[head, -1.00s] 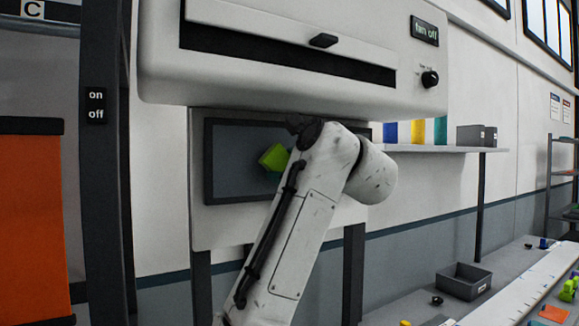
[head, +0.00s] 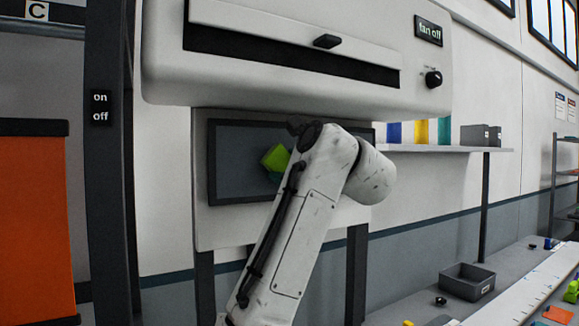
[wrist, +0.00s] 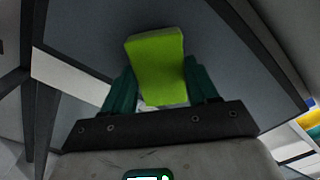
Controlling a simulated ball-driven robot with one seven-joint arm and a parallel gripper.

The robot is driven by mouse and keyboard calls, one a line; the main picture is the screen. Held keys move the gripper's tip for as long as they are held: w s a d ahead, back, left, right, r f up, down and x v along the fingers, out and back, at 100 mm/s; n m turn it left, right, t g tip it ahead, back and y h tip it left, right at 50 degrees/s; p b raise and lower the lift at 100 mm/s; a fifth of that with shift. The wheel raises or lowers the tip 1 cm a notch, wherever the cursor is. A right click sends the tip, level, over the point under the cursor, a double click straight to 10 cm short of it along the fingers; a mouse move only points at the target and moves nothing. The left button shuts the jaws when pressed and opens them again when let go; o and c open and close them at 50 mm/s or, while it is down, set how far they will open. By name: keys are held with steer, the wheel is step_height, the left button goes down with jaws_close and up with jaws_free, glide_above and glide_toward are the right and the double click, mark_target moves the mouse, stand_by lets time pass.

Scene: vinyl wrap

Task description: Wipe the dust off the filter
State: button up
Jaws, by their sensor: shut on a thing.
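The filter (head: 236,172) is a dark grey panel in a dark frame, set in a white housing below the hood. It also shows in the wrist view (wrist: 85,25), filling much of the picture. A lime-green block (head: 275,157) is held at the filter's face. In the wrist view my gripper (wrist: 161,88) has its teal fingers shut on the green block (wrist: 157,62). Whether the block touches the filter cannot be told. My arm hides the filter's right part in the head view. No distinct dust shows on the visible surface.
A white hood (head: 300,75) with a dark handle, a knob (head: 433,79) and a "fan off" sign (head: 428,29) hangs above. A shelf (head: 440,149) with coloured items is at right. A bench with a grey bin (head: 467,280) is lower right. An orange panel (head: 35,225) stands at left.

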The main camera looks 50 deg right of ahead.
steer(key=shift+w+d, duration=0.1)
steer(key=shift+w, duration=0.4)
steer(key=shift+d, duration=0.1)
steer(key=s+d+p, duration=0.3)
steer(key=s+d, duration=0.1)
steer(key=d, duration=1.1)
steer(key=shift+s+d+p, duration=0.15)
steer(key=shift+p, duration=0.25)
stand_by(1.1)
